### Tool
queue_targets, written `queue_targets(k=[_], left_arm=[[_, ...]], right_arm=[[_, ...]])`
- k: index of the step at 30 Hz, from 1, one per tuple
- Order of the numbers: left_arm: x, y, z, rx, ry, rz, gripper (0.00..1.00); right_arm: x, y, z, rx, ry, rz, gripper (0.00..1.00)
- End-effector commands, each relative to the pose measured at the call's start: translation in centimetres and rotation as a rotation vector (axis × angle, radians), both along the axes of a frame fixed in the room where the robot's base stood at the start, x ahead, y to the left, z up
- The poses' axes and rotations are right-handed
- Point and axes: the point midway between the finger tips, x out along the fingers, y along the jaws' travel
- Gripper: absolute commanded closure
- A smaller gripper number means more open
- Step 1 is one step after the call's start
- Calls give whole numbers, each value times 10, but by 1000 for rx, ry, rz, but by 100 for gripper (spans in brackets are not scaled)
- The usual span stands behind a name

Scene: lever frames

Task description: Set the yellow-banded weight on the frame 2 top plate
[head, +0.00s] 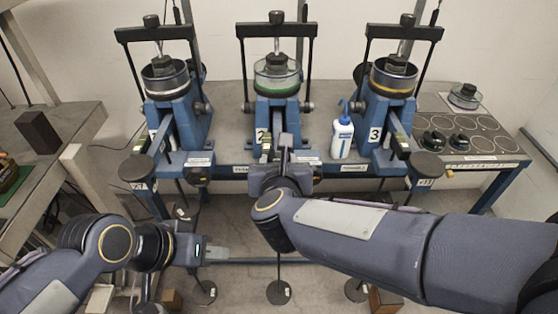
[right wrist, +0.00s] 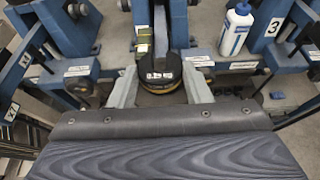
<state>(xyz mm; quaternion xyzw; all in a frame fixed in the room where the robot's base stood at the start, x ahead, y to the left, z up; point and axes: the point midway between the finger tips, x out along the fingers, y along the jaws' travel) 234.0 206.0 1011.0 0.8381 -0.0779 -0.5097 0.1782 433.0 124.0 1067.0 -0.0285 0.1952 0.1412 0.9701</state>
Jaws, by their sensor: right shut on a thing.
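The yellow-banded weight (right wrist: 160,68) is a black disc with a white label and a yellow band low on its side. My right gripper (right wrist: 161,88) is shut on it, one grey finger on each side. In the head view my right gripper (head: 284,168) is in front of frame 2 (head: 272,112), at the front end of its lever, and hides the weight. The frame 2 top plate is hidden there; I cannot tell whether the weight touches it. My left gripper (head: 215,253) is low at the left, away from the frames; its jaw opening is unclear.
Frame 1 (head: 187,125) and frame 3 (head: 385,118) stand either side, with round dark plates (head: 138,168) (head: 428,166) at their lever ends. A white bottle (head: 342,138) stands between frames 2 and 3. Black weights (head: 434,141) sit on the marked right-hand table (head: 500,152).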

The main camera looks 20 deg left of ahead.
Motion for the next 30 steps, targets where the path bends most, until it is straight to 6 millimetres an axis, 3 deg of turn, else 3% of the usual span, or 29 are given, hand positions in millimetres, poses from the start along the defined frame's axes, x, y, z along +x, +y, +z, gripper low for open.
queue_targets(k=[30], left_arm=[[0, 0, -7, 0, 0, 0, 64]], right_arm=[[-3, -1, -1, 1, -1, 0, 78]])
